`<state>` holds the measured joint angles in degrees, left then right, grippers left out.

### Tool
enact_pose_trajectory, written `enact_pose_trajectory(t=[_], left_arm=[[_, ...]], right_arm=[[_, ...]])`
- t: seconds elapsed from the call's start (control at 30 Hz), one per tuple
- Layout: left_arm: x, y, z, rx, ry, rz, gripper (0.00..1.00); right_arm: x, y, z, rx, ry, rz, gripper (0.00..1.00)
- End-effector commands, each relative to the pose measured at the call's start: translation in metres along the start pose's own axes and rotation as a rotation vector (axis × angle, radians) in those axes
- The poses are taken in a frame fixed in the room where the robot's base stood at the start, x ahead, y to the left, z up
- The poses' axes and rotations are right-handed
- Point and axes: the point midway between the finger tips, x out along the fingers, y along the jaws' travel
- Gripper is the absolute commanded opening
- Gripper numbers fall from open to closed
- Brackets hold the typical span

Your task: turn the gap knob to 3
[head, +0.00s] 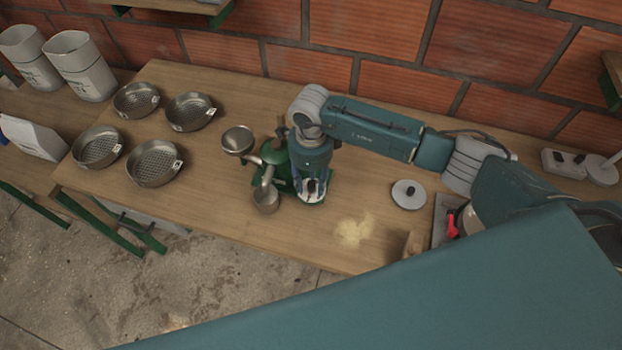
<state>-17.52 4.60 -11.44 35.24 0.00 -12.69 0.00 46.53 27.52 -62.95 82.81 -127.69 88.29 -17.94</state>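A small green machine (274,152) with metal cups stands on the wooden bench. At its right front is a pale round dial (311,197) with a dark knob (311,186) in its middle. The numbers on the dial are too small to read. My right gripper (312,184) points down right at the knob, with its fingers around or just above it. Whether the fingers touch the knob cannot be told. My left gripper is not in view.
Several round metal sieves (154,163) stand at the left of the bench (220,205), near white bags (79,65). A pale disc with a dark knob (408,194) and a heap of yellowish grains (355,231) lie to the right. A brick wall (385,90) closes the back.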

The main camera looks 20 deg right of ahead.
Motion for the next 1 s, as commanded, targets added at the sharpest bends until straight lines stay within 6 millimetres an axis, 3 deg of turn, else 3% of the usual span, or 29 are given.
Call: enact_pose_trajectory(t=[0.13,0.37,0.57,1.0], left_arm=[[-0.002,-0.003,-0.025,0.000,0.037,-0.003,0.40],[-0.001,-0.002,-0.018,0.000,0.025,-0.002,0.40],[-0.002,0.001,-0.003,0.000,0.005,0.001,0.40],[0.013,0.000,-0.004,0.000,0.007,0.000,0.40]], right_arm=[[0.006,0.001,0.000,-0.001,0.000,0.000,0.38],[0.007,0.000,0.000,-0.001,0.000,0.000,0.38],[0.007,0.000,0.000,-0.001,0.000,0.000,0.00],[0.009,-0.001,0.001,-0.070,-0.003,-0.003,0.00]])
